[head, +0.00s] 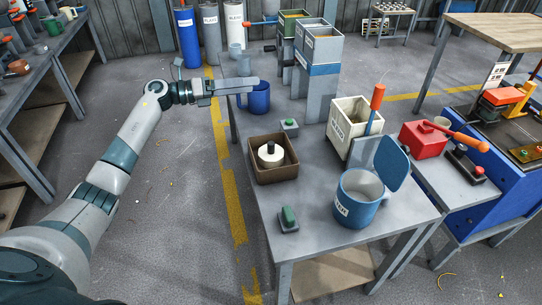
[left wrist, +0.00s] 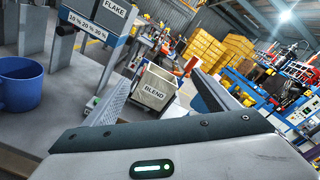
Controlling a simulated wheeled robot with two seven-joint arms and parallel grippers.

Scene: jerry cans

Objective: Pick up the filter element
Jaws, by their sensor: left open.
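A white round piece with a dark knob on top (head: 270,155), which looks like the filter element, sits inside an open brown box (head: 254,176) on the grey table. My left gripper (head: 248,86) is open and empty, held level at the table's far left edge, by a blue mug (head: 260,103). It is well behind the brown box in the head view. In the left wrist view its two fingers (left wrist: 160,88) are spread with nothing between them, and the white piece does not show. My right gripper is not in view.
A cream bin (head: 345,122) marked BLEND, with an orange-handled tool, stands right of the box. A blue lidded pot (head: 352,205) is at the front. Green-topped switches (head: 289,222) and (head: 290,124) flank the box. Tall grey hoppers (head: 318,50) stand behind.

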